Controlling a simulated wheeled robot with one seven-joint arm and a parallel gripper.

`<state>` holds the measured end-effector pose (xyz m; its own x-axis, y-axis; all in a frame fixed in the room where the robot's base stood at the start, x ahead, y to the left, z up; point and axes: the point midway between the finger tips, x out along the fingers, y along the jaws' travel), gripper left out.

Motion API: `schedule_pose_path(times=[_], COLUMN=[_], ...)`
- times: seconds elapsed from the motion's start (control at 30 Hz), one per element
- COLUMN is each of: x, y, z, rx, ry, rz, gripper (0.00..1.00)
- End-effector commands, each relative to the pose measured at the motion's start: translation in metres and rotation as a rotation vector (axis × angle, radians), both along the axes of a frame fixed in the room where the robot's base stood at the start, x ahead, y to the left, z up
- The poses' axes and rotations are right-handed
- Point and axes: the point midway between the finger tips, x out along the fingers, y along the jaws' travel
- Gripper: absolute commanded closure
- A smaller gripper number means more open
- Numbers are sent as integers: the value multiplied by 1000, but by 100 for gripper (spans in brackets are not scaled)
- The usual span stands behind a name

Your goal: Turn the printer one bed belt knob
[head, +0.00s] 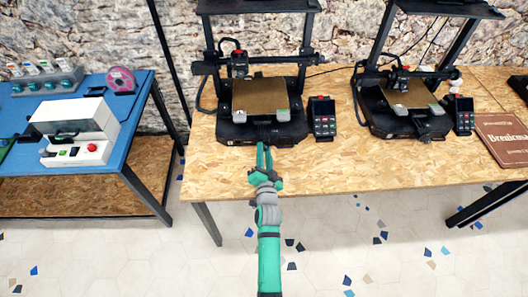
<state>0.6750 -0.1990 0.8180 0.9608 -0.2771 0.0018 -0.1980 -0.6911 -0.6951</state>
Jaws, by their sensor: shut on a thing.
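The left printer (266,97), a black open-frame machine with a brown bed plate, stands on the wood-chip table. My arm reaches up from the bottom of the picture to the middle of its front edge. My gripper (264,147) has its green fingertips at the dark part on the printer's front, where the bed belt knob is. The fingers are shut on the knob, which is small, dark and mostly hidden between them. How far the knob is turned cannot be told.
A control screen (323,117) stands right of this printer. A blue table (68,110) with a white device (77,130) is at the left. The tabletop left of the gripper is clear.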

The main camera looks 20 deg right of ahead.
Motion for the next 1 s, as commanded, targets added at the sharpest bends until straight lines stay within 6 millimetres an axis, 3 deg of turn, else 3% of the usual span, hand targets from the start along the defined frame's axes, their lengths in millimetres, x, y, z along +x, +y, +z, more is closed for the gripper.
schedule_pose_path(times=[0.7,0.73,0.8,1.0], x=[-1,-1,-1,-1], y=[2,2,2,1], z=[-7,-7,-6,-5], rx=[76,76,76,75], ry=[-8,-8,-9,-12], rz=[3,3,3,2], gripper=[99,72,58,58])
